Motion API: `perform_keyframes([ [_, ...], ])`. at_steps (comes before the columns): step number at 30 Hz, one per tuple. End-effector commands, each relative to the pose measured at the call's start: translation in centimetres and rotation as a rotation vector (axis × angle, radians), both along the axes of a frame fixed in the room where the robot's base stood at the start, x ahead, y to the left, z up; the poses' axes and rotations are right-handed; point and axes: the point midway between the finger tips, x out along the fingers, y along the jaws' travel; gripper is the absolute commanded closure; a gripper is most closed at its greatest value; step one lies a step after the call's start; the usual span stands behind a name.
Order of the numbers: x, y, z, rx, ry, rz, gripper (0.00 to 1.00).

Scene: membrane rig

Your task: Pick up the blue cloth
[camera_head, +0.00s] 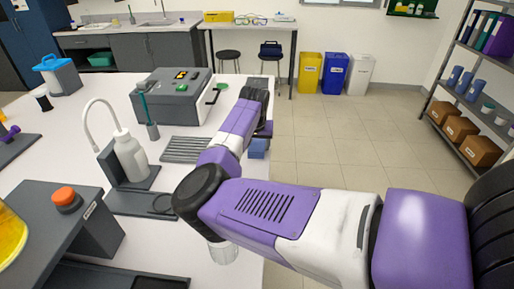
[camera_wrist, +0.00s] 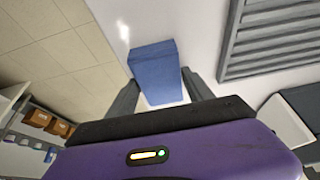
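The blue cloth (camera_wrist: 156,66) is a folded blue block on the white table, near the table's edge. In the head view the cloth (camera_head: 258,148) shows only in part, below the end of my arm. My gripper (camera_wrist: 159,80) is open, with one dark finger at each side of the cloth's near part in the wrist view. The cloth lies between or just beyond the fingertips. I cannot tell whether either finger touches it. The fingers are hidden in the head view.
A grey slatted rack (camera_head: 185,149) lies left of the cloth, with a grey machine (camera_head: 172,96) behind it. A white wash bottle (camera_head: 130,156) stands farther left. The table's edge is close beside the cloth, with open tiled floor (camera_head: 330,130) to the right.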

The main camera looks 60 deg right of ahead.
Motion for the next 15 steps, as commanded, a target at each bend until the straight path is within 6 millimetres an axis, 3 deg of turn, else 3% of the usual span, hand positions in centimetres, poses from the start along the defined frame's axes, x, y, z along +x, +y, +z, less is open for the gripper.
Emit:
perform_keyframes([
  [1,0.01,0.00,0.01,0.000,0.000,0.000,0.52],
  [6,0.01,0.00,0.01,0.000,0.000,0.000,0.84],
  [15,0.05,0.00,0.12,-0.001,-0.001,0.000,0.84],
])
